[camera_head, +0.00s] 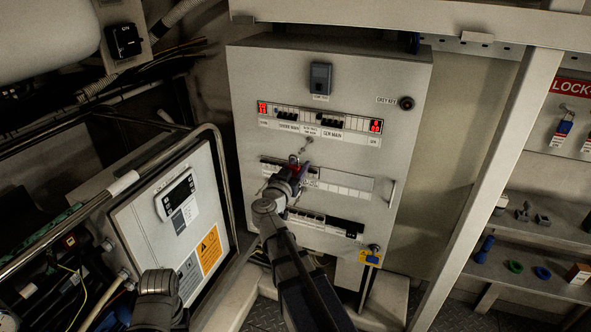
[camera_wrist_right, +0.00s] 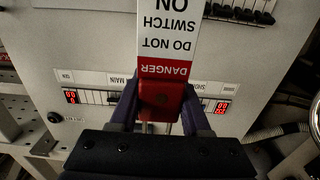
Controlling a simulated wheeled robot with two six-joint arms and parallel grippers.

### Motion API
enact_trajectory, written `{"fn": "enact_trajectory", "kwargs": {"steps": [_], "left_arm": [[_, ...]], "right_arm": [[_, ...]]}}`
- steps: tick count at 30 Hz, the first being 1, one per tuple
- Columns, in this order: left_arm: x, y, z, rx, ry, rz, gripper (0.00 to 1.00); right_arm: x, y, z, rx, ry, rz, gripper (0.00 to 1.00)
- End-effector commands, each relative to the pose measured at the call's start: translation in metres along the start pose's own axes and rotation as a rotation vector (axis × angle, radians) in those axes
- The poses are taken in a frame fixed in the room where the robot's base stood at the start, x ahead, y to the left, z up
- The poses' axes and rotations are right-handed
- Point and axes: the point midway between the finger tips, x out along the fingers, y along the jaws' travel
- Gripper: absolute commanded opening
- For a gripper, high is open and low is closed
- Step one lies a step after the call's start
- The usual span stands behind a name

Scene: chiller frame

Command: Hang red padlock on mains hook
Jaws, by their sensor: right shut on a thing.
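The red padlock (camera_wrist_right: 161,98) is gripped between the two fingers of my right gripper (camera_wrist_right: 160,92) in the right wrist view. A white and red danger tag (camera_wrist_right: 167,38) extends from it. In the head view my right gripper (camera_head: 298,166) is in front of the grey switch panel (camera_head: 335,68), with a little of the padlock's red showing. A small fitting that looks like the mains hook (camera_head: 308,142) is just above it, below the white label between the breaker groups. I cannot tell whether the padlock touches the hook or panel. My left gripper is out of view; only my left arm shows at bottom left.
Red displays (camera_head: 375,127) and breakers line the panel's upper row. A door handle (camera_head: 391,193) is at its right. An opened cabinet door (camera_head: 150,225) stands left of my right arm. A lockout board (camera_head: 566,112) and shelves (camera_head: 540,280) are at right, beyond a pale post.

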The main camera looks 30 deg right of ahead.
Motion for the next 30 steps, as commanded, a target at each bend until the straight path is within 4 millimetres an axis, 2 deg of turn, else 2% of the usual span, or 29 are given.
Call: {"fn": "enact_trajectory", "kwargs": {"steps": [30], "left_arm": [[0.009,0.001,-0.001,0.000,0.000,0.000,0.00]], "right_arm": [[0.058,0.000,0.009,0.000,0.000,0.001,0.00]]}}
